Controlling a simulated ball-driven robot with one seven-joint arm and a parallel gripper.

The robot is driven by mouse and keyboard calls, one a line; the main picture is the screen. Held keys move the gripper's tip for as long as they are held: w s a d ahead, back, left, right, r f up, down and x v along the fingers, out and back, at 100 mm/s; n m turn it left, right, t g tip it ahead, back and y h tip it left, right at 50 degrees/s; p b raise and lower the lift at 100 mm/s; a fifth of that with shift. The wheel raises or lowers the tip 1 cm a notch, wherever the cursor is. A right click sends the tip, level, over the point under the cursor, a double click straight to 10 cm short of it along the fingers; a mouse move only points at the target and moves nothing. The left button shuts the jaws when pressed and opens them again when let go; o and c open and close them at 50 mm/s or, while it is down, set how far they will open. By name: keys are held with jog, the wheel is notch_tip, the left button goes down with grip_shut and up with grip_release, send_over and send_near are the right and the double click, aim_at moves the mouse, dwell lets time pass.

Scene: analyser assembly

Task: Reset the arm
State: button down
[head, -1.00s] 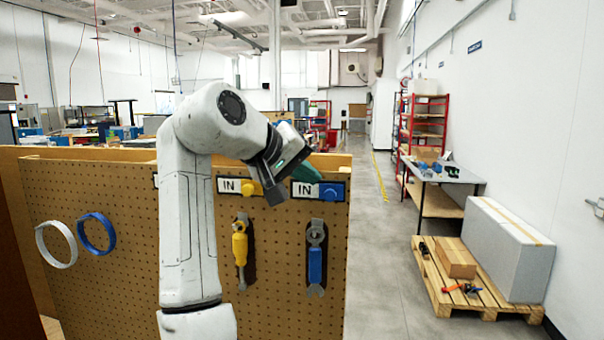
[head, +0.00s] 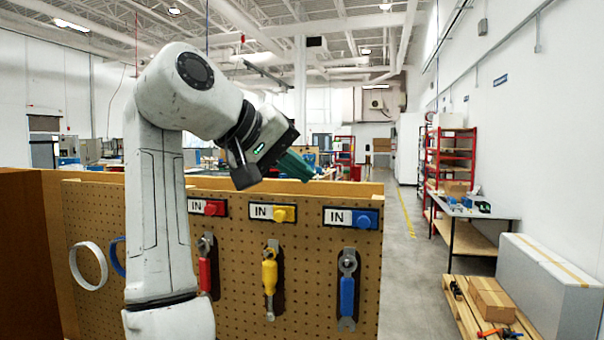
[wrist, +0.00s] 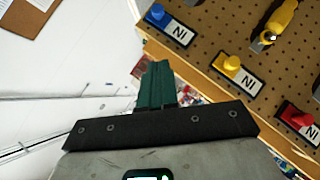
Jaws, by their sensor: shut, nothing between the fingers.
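My arm is bent at the elbow in front of the pegboard (head: 225,290), with the forearm sloping down to the right. My gripper (head: 306,172) is at the height of the board's top edge in the head view, its green fingers together and empty. In the wrist view the gripper (wrist: 155,82) points past the board's edge, shut, with nothing between the fingers. It touches no tool or label that I can see.
The board carries a red tool (head: 205,272), a yellow tool (head: 270,278) and a blue tool (head: 347,290) under IN labels. A white ring (head: 88,266) and a blue ring (head: 117,256) hang left. A pallet (head: 465,310) and table (head: 470,212) stand right; the aisle is clear.

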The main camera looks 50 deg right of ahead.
dwell(0.4)
jog(key=w+d+f+n+t, duration=0.1)
jog(key=w+f+n, duration=0.1)
jog(key=f, duration=0.8)
jog(key=w+f+n+t, duration=0.1)
jog(key=w+f, duration=0.2)
jog(key=f, duration=0.6)
jog(key=s+a+f+n+t+y+b, duration=0.1)
jog(key=s+f+n+y, duration=0.1)
jog(key=f, duration=1)
jog(key=s+a+f+n+t+y+b, duration=0.1)
jog(key=s+f, duration=0.1)
jog(key=f, duration=0.9)
jog(key=s+a+f+n+y, duration=0.1)
jog(key=s+a+f+y, duration=0.1)
jog(key=s+f, duration=0.35)
jog(key=s+a+f+n+y, duration=0.1)
jog(key=s+a+f+y, duration=0.15)
jog(key=f, duration=0.65)
jog(key=s+a+f+y, duration=0.2)
jog(key=s+a+f, duration=0.2)
jog(key=s, duration=0.3)
jog(key=s+a+f+y, duration=0.2)
jog(key=s+a+f, duration=0.3)
jog(key=s, duration=0.3)
jog(key=shift+s+f+n+g+b, duration=0.2)
jog(key=shift+f+n+g+b, duration=0.1)
jog(key=shift+f+g+b, duration=0.15)
